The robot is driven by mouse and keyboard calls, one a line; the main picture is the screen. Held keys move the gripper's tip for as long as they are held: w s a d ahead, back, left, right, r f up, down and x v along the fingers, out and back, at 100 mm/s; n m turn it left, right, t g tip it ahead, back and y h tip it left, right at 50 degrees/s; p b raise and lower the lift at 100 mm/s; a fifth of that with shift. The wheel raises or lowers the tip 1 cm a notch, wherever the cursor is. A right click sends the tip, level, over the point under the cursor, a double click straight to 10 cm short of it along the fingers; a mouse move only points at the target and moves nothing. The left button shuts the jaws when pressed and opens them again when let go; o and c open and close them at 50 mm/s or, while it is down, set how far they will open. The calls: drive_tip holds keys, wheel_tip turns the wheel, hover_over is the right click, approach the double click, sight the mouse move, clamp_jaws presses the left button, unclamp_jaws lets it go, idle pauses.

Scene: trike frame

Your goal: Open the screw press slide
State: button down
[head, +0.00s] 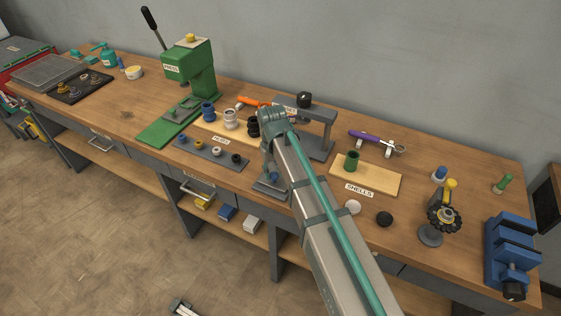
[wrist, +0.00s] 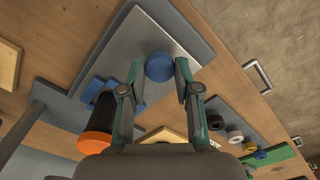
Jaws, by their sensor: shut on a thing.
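The screw press (head: 318,132) is a grey frame with a black knob (head: 304,99) on top, standing mid-bench, partly behind my arm. Its slide is a light grey plate (wrist: 155,30), seen from above in the wrist view, with a round blue knob (wrist: 159,67) on it. My gripper (wrist: 159,80) is shut on this blue knob, one finger on each side. In the head view my gripper (head: 270,176) points down at the slide near the bench's front edge; my arm hides part of it.
A black cylinder with an orange end (wrist: 97,135) is close beside my left finger in the wrist view. A grey strip with plugs (head: 212,152) and a green press (head: 190,70) are to the left. A shells board (head: 380,180) with a green cup (head: 351,162) is to the right.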

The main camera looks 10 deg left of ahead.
drive_tip(key=shift+s+a, duration=0.15)
drive_tip(key=shift+s, duration=0.4)
drive_tip(key=shift+s+a, duration=0.15)
drive_tip(key=shift+s, duration=0.4)
drive_tip(key=c, duration=0.8)
unclamp_jaws()
wheel_tip(320, 180, up, 12)
drive_tip(key=shift+r, duration=0.1)
